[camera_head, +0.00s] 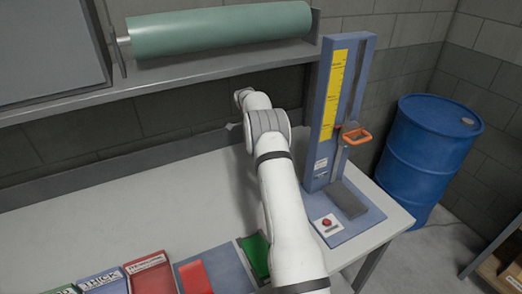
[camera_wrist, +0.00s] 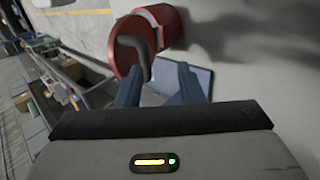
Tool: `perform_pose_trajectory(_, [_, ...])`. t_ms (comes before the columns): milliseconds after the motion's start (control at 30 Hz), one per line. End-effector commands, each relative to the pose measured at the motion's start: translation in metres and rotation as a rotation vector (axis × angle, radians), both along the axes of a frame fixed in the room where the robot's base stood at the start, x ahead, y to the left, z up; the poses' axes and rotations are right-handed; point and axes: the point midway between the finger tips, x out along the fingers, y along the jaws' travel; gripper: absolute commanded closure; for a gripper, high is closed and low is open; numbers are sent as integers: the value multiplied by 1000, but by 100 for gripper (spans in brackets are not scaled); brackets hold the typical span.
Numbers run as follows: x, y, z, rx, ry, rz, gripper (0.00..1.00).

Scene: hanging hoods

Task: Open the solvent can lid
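The solvent can shows in the wrist view as a red cylinder (camera_wrist: 172,24) near the top centre. Its round red face (camera_wrist: 124,60) is toward the camera, with a dark grey curved bar (camera_wrist: 143,58) across it. I cannot tell whether the lid is open or shut. The left finger overlaps the lower edge of the red face in the picture; contact cannot be told. Neither the can nor my gripper can be made out in the head view.
The grey bench (camera_head: 130,220) holds a blue stand (camera_head: 335,110) with a yellow scale and orange handle (camera_head: 357,136). A blue drum (camera_head: 425,150) stands right of the bench. A green roll (camera_head: 220,30) lies above on a shelf. Coloured boxes (camera_head: 150,272) sit at the front.

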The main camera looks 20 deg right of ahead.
Motion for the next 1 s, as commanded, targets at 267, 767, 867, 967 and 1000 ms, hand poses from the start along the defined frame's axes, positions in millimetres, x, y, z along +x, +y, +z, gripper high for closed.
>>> perform_pose_trajectory(267, [18,1,25,1,1,-1,66])
perform_pose_trajectory(767, [22,1,29,1,3,-1,66])
perform_pose_trajectory(867, [22,1,29,1,3,-2,66])
perform_pose_trajectory(967, [22,1,29,1,3,-2,66])
perform_pose_trajectory(1000, [22,1,29,1,3,-2,66])
